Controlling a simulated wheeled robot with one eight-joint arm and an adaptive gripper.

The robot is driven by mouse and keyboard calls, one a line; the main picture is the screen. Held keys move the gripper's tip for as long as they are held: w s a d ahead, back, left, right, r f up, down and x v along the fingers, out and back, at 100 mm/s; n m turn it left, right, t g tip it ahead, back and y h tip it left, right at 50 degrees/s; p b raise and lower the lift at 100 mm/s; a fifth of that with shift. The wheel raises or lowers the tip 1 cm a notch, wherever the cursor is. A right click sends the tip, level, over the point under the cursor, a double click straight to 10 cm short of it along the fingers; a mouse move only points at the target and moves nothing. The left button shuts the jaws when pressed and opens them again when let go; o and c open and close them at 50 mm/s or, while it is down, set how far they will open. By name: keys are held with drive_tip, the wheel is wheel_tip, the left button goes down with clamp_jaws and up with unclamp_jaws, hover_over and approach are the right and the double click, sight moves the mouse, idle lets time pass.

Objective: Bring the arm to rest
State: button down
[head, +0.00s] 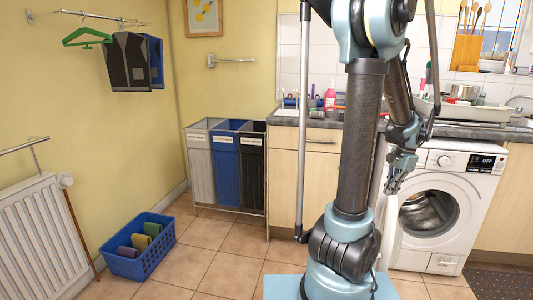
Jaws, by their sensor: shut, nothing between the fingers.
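My gripper (394,184) hangs at the end of my folded arm, in front of the left part of the washing machine (470,168). It points downward and its fingers are together, with nothing seen between them. My own arm column stands in the middle of the head view and hides part of the counter and cabinet behind it.
A kitchen counter (315,119) with bottles and dishes runs along the back. Three sorting bins (226,168) stand left of the cabinet. A blue basket (130,262) with rolled cloths sits on the tiled floor (210,270) near the radiator (40,235). Floor between is clear.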

drive_tip(key=s+a+r+n+h, duration=0.1)
drive_tip(key=s+a+n, duration=0.35)
drive_tip(key=a, duration=0.65)
drive_tip(key=s+a+n, duration=0.3)
drive_tip(key=a+n, duration=0.3)
drive_tip(key=a, duration=0.5)
drive_tip(key=s+a+f+n+t, duration=0.1)
drive_tip(key=s+a+f+n, duration=0.3)
drive_tip(key=s+a, duration=0.1)
drive_tip(key=shift+s+a+n+t+h, duration=0.3)
drive_tip(key=shift+s+n+t, duration=0.1)
drive_tip(key=shift+s, duration=0.15)
drive_tip(key=shift+d, duration=0.1)
